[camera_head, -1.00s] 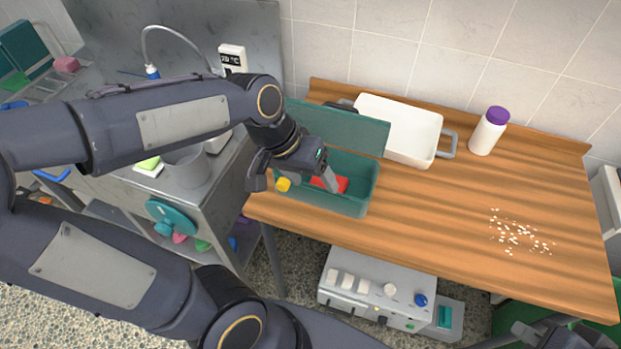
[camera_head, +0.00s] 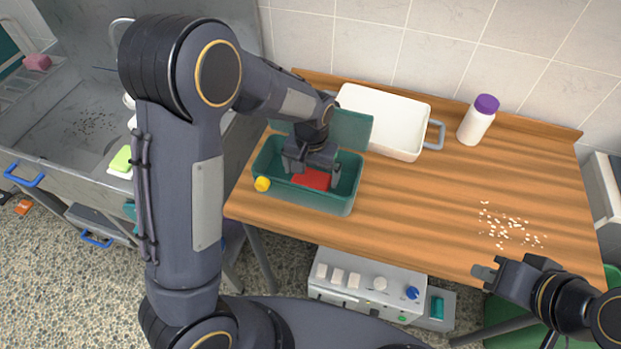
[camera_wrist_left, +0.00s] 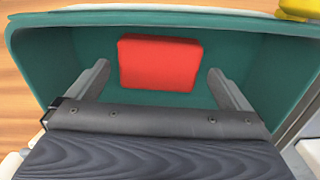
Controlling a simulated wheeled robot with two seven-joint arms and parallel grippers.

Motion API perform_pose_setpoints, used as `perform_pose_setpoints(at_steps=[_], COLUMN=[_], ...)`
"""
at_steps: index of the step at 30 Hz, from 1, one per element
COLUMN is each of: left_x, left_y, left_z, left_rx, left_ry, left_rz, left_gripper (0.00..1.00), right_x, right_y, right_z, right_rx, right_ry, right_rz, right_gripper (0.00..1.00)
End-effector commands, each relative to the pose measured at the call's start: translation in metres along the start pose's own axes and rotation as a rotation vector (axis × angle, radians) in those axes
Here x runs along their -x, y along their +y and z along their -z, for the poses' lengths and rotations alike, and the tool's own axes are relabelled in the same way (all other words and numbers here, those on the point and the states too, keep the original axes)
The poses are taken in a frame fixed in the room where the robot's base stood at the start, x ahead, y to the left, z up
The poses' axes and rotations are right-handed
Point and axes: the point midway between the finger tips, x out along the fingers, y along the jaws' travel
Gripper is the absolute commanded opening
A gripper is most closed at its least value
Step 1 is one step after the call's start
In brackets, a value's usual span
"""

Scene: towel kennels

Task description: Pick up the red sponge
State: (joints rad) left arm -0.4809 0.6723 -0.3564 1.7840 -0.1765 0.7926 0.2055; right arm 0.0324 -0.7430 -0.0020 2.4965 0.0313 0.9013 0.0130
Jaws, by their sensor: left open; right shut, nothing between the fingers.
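The red sponge (camera_head: 311,179) lies flat on the floor of a green open box (camera_head: 340,206) on the wooden table. In the left wrist view the red sponge (camera_wrist_left: 160,62) shows whole, ahead of and between the two fingers. My left gripper (camera_head: 311,178) points down into the box, open, with one finger on each side of the sponge; no contact is visible. It also shows in the left wrist view (camera_wrist_left: 165,85). My right gripper (camera_head: 482,278) is shut and empty near the table's front edge, at the lower right.
The box's raised lid (camera_head: 352,130) stands behind my left gripper. A yellow knob (camera_head: 262,184) sits at the box's front left. A white basin (camera_head: 385,120), a white bottle with purple cap (camera_head: 476,120) and scattered white bits (camera_head: 510,227) are on the table. The table's middle is clear.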

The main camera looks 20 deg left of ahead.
Motion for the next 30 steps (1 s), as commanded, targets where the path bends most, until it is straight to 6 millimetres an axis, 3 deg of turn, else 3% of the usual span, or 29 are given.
perform_pose_setpoints(at_steps=[6,14,23,30], left_x=[-0.025,-0.028,-0.028,-0.027], left_y=[0.001,0.001,0.001,0.001], left_z=[0.000,0.000,0.000,0.000], left_rx=[0.002,0.001,0.000,0.000], left_ry=[-0.002,0.000,0.000,0.001], left_rz=[0.000,-0.001,-0.001,-0.001], left_gripper=[1.00,1.00,0.62,0.62], right_x=[0.005,0.005,0.005,0.005], right_y=[-0.002,-0.002,-0.002,-0.002], right_z=[0.003,0.002,0.002,0.002], right_rx=[0.000,0.000,0.000,0.000], right_ry=[0.000,0.000,0.000,0.000], right_rz=[0.000,0.000,0.000,0.000], right_gripper=[0.00,0.00,0.00,0.00])
